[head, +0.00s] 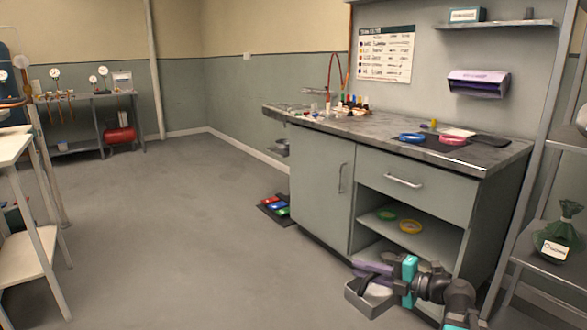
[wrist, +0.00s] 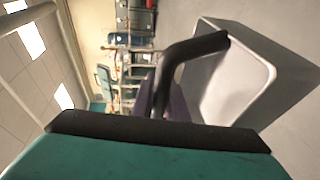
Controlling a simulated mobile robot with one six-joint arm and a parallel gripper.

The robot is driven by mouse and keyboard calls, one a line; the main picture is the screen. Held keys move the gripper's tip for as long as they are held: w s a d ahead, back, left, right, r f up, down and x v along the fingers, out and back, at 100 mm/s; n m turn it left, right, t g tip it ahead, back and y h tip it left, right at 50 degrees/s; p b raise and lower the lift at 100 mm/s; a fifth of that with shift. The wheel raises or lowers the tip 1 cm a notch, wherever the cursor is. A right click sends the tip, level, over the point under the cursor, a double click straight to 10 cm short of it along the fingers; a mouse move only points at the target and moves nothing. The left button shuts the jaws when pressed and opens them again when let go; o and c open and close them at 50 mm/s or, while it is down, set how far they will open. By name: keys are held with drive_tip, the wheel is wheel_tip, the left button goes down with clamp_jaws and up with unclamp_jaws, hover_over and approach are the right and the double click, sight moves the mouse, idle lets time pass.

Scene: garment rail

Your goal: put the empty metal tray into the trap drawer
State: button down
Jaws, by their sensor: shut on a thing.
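The metal tray (head: 368,302) is a small grey open box with a dark handle, low in front of the cabinet in the head view. It looks empty. In the wrist view the tray (wrist: 235,85) fills the upper right, tilted in the picture, with its bare light inside showing and its black handle (wrist: 190,52) running to the jaws. My gripper (head: 403,282), with teal fingers, is shut on the handle. The drawer (head: 412,184) under the counter is closed, with a bar handle; no label shows that it is the trap drawer.
The cabinet has a closed door (head: 320,190) and an open shelf (head: 432,238) holding green and yellow rings. The counter (head: 350,125) carries bottles and coloured rings. A rack (head: 525,250) stands close on the right.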

drive_tip(key=a, duration=0.1)
drive_tip(key=s+a, duration=0.1)
drive_tip(key=r+g, duration=0.1)
drive_tip(key=shift+s+a+n+y+p, duration=0.2)
drive_tip(key=shift+a+n+y+p, duration=0.1)
drive_tip(key=shift+a+n+y, duration=0.1)
wheel_tip(320, 180, up, 21)
drive_tip(key=p, duration=2.8)
drive_tip(key=shift+f+p, duration=0.15)
drive_tip(key=shift+p, duration=0.25)
drive_tip(key=shift+d, duration=0.1)
